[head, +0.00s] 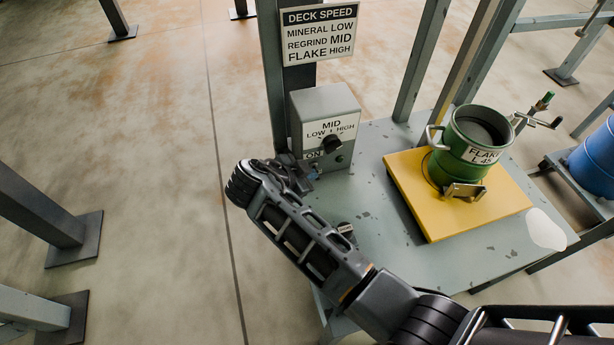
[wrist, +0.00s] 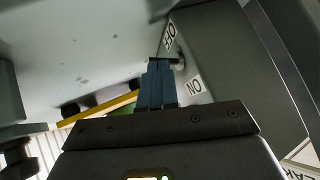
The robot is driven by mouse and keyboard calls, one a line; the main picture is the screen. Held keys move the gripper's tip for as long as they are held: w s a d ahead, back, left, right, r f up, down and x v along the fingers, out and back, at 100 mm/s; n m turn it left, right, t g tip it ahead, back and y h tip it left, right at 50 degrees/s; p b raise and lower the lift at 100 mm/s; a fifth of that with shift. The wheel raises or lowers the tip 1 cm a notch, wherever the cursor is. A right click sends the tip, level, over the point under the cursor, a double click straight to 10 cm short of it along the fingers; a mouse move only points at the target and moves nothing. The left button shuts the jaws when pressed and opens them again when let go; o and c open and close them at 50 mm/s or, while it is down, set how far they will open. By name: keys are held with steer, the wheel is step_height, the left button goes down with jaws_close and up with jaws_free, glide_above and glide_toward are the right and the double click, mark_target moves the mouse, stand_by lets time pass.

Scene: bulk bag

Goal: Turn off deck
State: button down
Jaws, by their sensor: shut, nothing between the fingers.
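The grey control box (head: 312,106) stands on the deck table below the speed sign. Its front has a MID / LOW / HIGH label and a black knob (head: 331,143). Low on its left is an ON label (head: 313,155). In the wrist view, a small switch (wrist: 179,63) sits between the OFF label (wrist: 170,37) and the ON label (wrist: 194,86). My gripper (head: 313,174) is shut and empty at the box's lower left. Its fingertips (wrist: 160,64) are right beside the switch; I cannot tell whether they touch it. The switch's position is unclear.
A green bucket (head: 448,165) with a handle stands on a yellow plate (head: 419,208) on the grey table (head: 370,150). The DECK SPEED sign (head: 319,35) hangs on a post. A blue drum (head: 597,160) is at the right. Steel legs surround open floor on the left.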

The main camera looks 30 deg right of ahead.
steer(key=shift+r, duration=0.1)
steer(key=shift+r+p, duration=0.55)
steer(key=shift+r, duration=0.25)
